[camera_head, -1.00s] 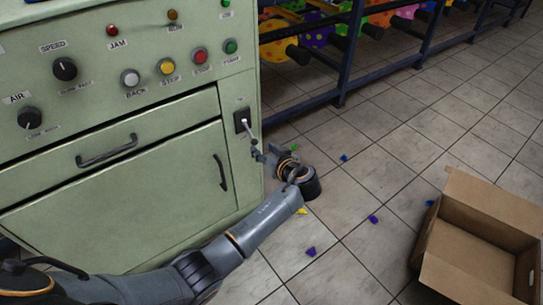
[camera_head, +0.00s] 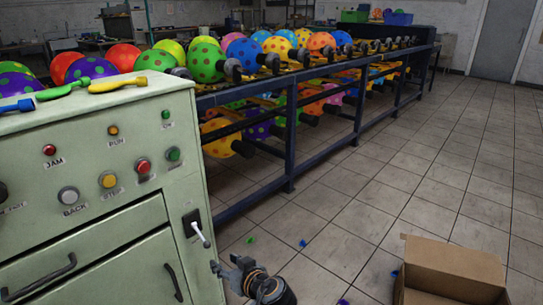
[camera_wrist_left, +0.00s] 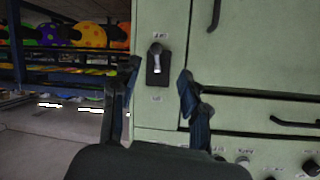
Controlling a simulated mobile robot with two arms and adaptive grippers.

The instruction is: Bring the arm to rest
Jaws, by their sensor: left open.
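My left gripper (camera_head: 228,266) is low in the head view, just right of and below the switch (camera_head: 198,232) on the green machine (camera_head: 130,222). The switch has a dark plate and a pale lever that points down and to the right. In the left wrist view the two dark fingers of my left gripper (camera_wrist_left: 160,78) stand apart with nothing between them. The switch (camera_wrist_left: 157,66) shows beyond them, in the gap, on the machine's green face. Most of my left arm is out of the head view. My right gripper is not in view.
A blue rack (camera_head: 290,150) with several spotted balloons runs back from the machine. An open cardboard box (camera_head: 455,265) stands on the floor at lower right. Small coloured scraps lie on the tiles. The floor (camera_head: 430,160) right of the rack is clear.

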